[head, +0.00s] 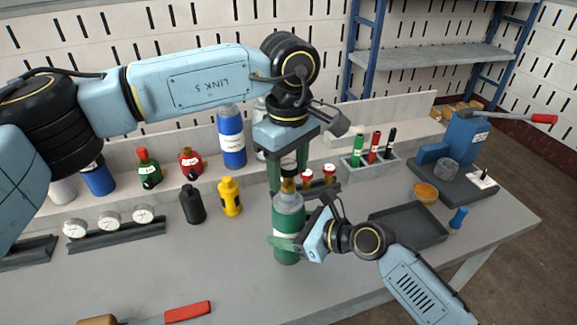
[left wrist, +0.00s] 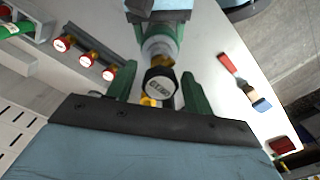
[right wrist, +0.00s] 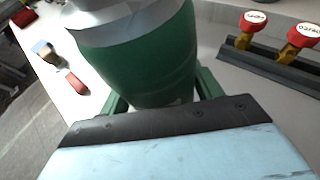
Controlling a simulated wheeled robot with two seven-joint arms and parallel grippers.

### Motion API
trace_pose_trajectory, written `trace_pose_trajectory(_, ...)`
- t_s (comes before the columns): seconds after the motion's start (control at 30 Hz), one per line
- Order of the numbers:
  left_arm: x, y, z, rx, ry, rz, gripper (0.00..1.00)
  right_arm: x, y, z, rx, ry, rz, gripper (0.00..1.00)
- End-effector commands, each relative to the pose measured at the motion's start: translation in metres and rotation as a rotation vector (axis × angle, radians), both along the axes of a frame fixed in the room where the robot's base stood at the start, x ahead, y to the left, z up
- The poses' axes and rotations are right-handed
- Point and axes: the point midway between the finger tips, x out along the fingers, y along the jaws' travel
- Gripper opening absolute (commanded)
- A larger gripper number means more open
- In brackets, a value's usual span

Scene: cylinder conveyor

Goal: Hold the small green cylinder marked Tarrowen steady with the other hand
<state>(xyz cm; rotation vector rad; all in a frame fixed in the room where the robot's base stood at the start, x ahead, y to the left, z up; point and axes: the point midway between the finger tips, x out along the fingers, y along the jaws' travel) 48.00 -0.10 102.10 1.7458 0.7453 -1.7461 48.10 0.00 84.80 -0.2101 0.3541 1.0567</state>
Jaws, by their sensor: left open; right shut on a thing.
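The small green cylinder (head: 288,218), with a grey shoulder and brass valve, stands upright near the middle of the bench. Its body fills the right wrist view (right wrist: 150,62). My right gripper (head: 287,243) is shut around its lower body from the right. My left gripper (head: 288,182) points down over the cylinder's top, fingers open on either side of the valve. The name on the cylinder is not readable.
A yellow cylinder (head: 230,197) and a black one (head: 192,204) stand to the left. A rack of red-capped valves (head: 328,176) is close behind. An empty dark tray (head: 408,225) lies to the right. A red-handled tool (head: 187,311) lies at the front left.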

Motion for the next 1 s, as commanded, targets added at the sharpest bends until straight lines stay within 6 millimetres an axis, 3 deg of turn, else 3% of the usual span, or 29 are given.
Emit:
trace_pose_trajectory(0.3, 0.000, 0.000, 0.000, 0.000, 0.000, -0.342, 0.52, -0.001, 0.001, -0.001, 0.000, 0.004, 0.002, 0.37)
trace_pose_trajectory(0.77, 0.000, 0.000, -0.002, 0.001, 0.001, -0.364, 0.52, -0.001, 0.001, -0.001, 0.000, 0.004, 0.002, 0.37)
trace_pose_trajectory(1.0, 0.000, 0.000, -0.015, 0.001, 0.001, -0.363, 0.52, -0.001, 0.000, -0.001, 0.000, 0.004, 0.002, 0.37)
